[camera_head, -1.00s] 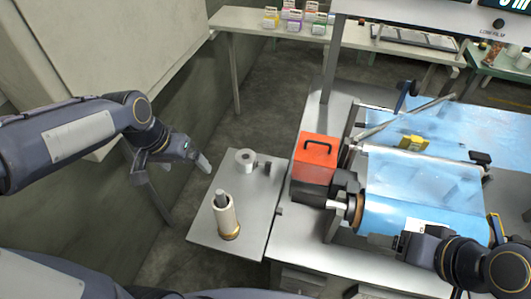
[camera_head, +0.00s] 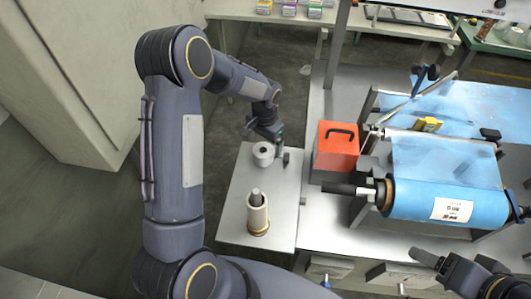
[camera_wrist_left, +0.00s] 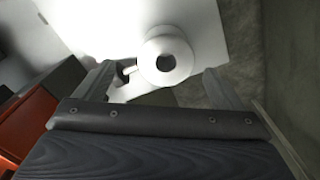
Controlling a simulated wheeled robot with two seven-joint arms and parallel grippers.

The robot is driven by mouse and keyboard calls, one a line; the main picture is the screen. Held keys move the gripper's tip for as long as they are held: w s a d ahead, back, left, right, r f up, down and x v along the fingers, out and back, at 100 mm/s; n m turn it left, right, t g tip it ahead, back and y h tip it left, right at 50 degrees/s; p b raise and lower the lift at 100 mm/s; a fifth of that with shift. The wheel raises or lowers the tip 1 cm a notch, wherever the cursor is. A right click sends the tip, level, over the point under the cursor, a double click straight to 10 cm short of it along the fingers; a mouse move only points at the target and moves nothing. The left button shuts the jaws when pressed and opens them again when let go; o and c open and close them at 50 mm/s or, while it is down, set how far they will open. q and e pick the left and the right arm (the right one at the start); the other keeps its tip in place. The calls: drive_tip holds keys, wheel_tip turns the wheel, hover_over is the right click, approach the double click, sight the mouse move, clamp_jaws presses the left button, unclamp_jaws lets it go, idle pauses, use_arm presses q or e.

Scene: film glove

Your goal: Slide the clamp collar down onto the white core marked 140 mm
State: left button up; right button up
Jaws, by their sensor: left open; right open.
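A short pale ring (camera_head: 263,150) with a dark centre hole, seemingly the clamp collar, lies on the small grey side table (camera_head: 235,222). It also shows in the left wrist view (camera_wrist_left: 180,46), with a small dark stub beside it. A taller off-white core (camera_head: 257,220) stands upright around a grey post on the same table, nearer me, with a gold band at its foot. I cannot read any marking on it. My left gripper (camera_head: 268,135) is open and empty, just above the ring, its fingers spread either side. My right gripper (camera_head: 436,262) is open at the lower right.
An orange-red box (camera_head: 335,155) with a black handle stands on the machine bench right of the side table. The side table between ring and core is clear.

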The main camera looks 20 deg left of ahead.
sight(263, 151)
use_arm(q)
drive_tip(key=f, duration=0.2)
drive_tip(key=f+p, duration=0.1)
drive_tip(key=f, duration=0.2)
drive_tip(key=shift+w+a+f, duration=0.1)
drive_tip(key=shift+a+f, duration=0.2)
drive_tip(key=shift+a, duration=0.1)
drive_tip(key=c, duration=1.4)
